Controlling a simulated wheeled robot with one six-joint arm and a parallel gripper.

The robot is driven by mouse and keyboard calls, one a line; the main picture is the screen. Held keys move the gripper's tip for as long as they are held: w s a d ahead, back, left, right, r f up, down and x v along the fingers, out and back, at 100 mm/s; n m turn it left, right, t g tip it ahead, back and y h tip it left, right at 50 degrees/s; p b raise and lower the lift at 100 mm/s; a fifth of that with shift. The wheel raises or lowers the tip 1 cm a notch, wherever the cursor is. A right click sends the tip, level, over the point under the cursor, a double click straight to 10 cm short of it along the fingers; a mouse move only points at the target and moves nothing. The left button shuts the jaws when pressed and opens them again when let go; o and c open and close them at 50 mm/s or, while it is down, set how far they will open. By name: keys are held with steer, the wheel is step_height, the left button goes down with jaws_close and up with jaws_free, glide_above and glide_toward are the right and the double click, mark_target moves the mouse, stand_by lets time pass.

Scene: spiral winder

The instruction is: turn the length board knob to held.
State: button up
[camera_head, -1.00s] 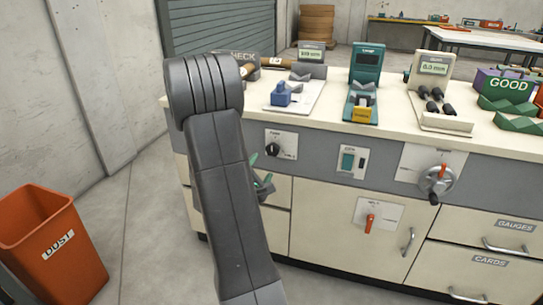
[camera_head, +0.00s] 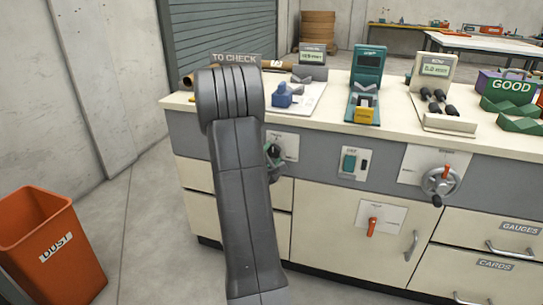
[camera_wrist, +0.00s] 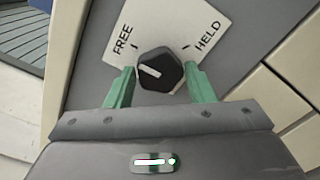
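The length board knob (camera_wrist: 161,72) is black and faceted, on a white plate (camera_wrist: 205,15) marked FREE and HELD. Its white line points up and left, to the FREE side. My gripper (camera_wrist: 159,74) is open in the wrist view, one green finger on each side of the knob. A narrow gap seems to show at each side; I cannot tell how deep the fingers reach. In the head view my arm covers part of the knob plate (camera_head: 290,146), and the gripper (camera_head: 271,158) is mostly hidden behind the arm.
To the right on the cabinet front are a green switch (camera_head: 349,163), a crank wheel (camera_head: 440,181) and an orange-red handle (camera_head: 372,227). The worktop (camera_head: 320,112) above holds gauges. An orange dust bin (camera_head: 60,255) stands at the left on clear floor.

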steer(key=c, duration=0.6)
steer(key=shift+m, duration=0.3)
steer(key=m, duration=0.4)
steer(key=shift+p, duration=0.35)
steer(key=m+b, duration=0.1)
steer(key=m, duration=0.5)
steer(key=shift+m, duration=0.4)
steer(key=m+b, duration=0.2)
steer(key=m, duration=0.4)
steer(key=shift+f, duration=0.1)
steer(key=m+b, duration=0.3)
steer(key=m, duration=0.3)
steer(key=shift+s, duration=0.1)
steer(key=shift+m, duration=0.4)
